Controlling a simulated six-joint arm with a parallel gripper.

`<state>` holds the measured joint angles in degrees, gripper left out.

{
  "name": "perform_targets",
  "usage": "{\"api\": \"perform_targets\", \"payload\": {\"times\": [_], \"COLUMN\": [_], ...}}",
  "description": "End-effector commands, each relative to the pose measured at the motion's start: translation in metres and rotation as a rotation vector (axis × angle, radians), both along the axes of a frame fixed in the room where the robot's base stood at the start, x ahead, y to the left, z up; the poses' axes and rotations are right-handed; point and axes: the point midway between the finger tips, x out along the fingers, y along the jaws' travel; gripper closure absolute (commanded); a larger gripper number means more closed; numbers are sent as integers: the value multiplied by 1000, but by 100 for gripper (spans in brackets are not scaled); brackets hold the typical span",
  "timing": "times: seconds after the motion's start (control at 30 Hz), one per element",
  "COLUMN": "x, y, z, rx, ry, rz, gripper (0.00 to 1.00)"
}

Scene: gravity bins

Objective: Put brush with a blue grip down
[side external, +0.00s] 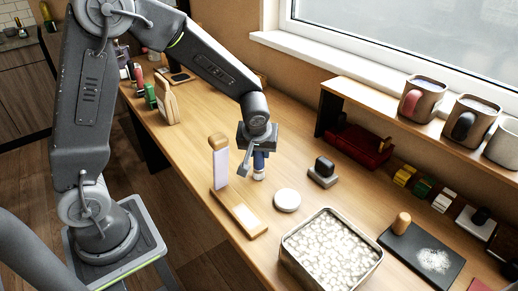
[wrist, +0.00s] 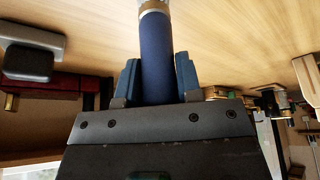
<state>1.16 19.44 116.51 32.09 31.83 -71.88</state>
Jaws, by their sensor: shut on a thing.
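The brush with a blue grip (wrist: 157,55) is held upright between the two fingers of my gripper (wrist: 158,75) in the wrist view. A metal collar shows at the grip's far end, at the top edge of that picture. In the side external view my gripper (side external: 254,163) is low over the wooden table, and the brush (side external: 259,165) shows below it with a pale lower end close to the tabletop. I cannot tell whether that end touches the table. My gripper partly hides the brush.
A wooden stand with a white upright panel (side external: 221,169) is just left of my gripper. A white round disc (side external: 287,200) and a black-topped block (side external: 323,172) are to the right. A metal tin of pale pieces (side external: 281,246) stands in front. Bare table (side external: 200,120) lies behind.

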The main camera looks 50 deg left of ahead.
Motion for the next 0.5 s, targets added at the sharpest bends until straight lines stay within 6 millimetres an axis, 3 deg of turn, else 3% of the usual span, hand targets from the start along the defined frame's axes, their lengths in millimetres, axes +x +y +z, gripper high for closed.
{"api": "perform_targets", "payload": {"times": [0.03, 0.07, 0.3, 0.5], "x": [0, 0, 0, 0], "y": [0, 0, 0, 0], "z": [-2, -2, -2, -2], "rx": [0, 0, 1, 1], "ry": [1, 1, 1, 1], "rz": [0, 0, 0, 0], "gripper": [100, 67, 44, 42]}}
